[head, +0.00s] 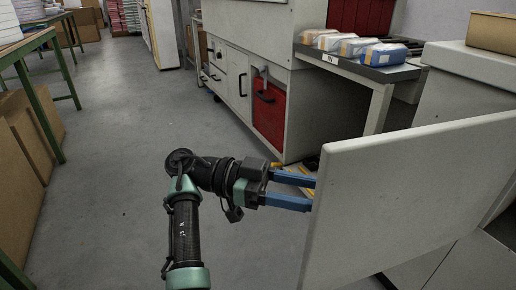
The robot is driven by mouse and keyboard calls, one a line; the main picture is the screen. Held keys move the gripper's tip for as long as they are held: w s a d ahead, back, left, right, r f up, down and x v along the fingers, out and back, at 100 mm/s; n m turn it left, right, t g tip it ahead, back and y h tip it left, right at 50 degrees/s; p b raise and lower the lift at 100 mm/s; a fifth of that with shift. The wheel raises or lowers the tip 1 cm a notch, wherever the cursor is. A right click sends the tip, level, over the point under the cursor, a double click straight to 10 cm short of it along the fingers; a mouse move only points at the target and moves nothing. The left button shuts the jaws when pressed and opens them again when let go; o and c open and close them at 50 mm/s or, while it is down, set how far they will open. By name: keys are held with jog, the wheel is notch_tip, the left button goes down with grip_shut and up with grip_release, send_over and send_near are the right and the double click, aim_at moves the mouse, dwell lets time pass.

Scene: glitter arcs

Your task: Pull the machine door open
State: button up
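The machine door (410,190) is a large pale grey panel at the right of the head view. It stands swung out from the pale machine body (470,90) behind it. My gripper (313,194) is at the door's free left edge, with its two blue fingers apart and pointing right. The fingertips end at that edge; I cannot tell whether they touch it or pass behind it. No handle shows on the visible face of the door, and nothing is seen between the fingers.
A bench (365,68) with wrapped packs stands behind the door. A grey cabinet (235,65) with a red bin (269,115) is at the back centre. A green-framed table (38,105) and cardboard boxes (22,130) line the left. The grey floor (120,110) between is clear.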

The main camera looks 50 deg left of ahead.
jog(key=v, duration=1.1)
jog(key=shift+s+a, duration=0.15)
jog(key=shift+a, duration=0.15)
